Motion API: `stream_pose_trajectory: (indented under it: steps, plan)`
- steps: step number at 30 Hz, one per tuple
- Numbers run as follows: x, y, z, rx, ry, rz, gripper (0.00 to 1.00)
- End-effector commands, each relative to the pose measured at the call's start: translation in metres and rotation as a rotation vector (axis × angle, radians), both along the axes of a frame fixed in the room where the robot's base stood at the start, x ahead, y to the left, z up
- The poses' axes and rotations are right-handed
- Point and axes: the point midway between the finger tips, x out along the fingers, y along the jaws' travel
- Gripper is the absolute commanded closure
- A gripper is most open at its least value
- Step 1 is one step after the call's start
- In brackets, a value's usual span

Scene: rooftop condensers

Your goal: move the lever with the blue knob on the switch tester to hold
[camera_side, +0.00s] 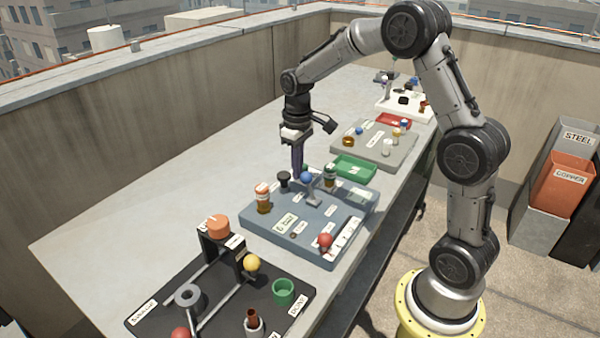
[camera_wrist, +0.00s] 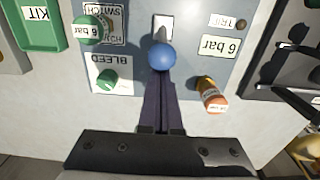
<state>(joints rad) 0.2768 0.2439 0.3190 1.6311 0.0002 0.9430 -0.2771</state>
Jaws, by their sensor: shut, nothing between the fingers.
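The blue knob (camera_side: 306,177) tops a lever on the blue-grey switch tester board (camera_side: 262,228), near the board's middle. In the wrist view the blue knob (camera_wrist: 161,56) is just beyond my fingertips. My gripper (camera_side: 298,166) points down beside the knob, its fingers together and empty. In the wrist view my gripper (camera_wrist: 163,80) reaches up to the knob's near edge; I cannot tell whether it touches. The lever's base plate (camera_wrist: 162,24) shows behind the knob. No label reading hold is legible.
A green KIT tray (camera_side: 354,168) lies behind. A black board (camera_side: 140,318) stands in front. The bench's left side is clear.

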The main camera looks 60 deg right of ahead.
Motion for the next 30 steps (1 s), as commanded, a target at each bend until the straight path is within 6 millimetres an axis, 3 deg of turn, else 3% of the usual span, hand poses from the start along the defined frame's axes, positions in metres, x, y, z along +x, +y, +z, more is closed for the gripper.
stream_pose_trajectory:
  steps: [30]
  plan:
    - [-0.031,0.0,-0.001,0.001,0.005,0.0,1.0]
